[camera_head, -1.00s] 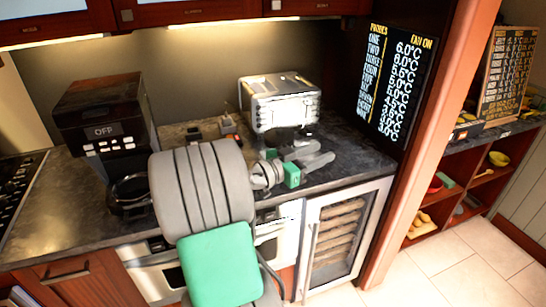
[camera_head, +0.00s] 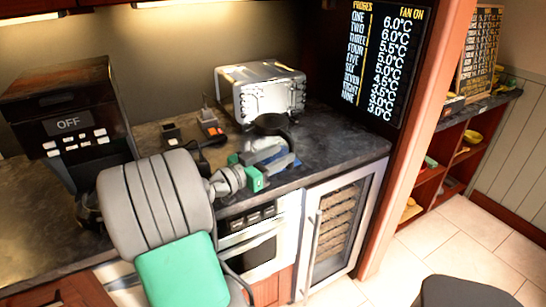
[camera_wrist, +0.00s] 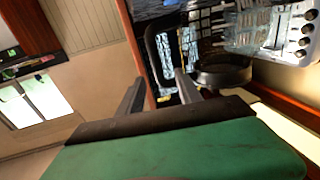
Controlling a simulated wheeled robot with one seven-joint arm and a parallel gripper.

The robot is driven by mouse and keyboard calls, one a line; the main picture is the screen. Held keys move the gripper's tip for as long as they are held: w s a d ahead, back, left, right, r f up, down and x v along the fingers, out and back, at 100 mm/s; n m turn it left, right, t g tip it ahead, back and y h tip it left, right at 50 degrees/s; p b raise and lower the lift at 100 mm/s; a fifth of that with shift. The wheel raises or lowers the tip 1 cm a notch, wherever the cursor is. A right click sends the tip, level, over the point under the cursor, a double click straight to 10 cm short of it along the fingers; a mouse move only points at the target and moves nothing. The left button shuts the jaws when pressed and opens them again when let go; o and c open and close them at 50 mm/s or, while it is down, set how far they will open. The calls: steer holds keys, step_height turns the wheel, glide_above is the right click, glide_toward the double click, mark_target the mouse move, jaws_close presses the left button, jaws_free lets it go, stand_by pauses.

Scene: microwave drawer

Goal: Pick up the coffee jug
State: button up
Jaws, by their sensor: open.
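A silver toaster (camera_head: 262,92) stands on the dark worktop (camera_head: 340,145). A dark round vessel (camera_head: 271,123) is just beyond my gripper and also shows in the wrist view (camera_wrist: 222,74). Small devices (camera_head: 209,124) lie left of the toaster. A glass-fronted cabinet (camera_head: 336,225) is below.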

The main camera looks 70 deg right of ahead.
steer(key=shift+f, duration=0.65)
steer(key=p+x, duration=0.2)
steer(key=x, duration=0.6)
steer(key=shift+a, duration=0.15)
jaws_close()
steer(key=shift+r, duration=0.1)
stand_by(0.4)
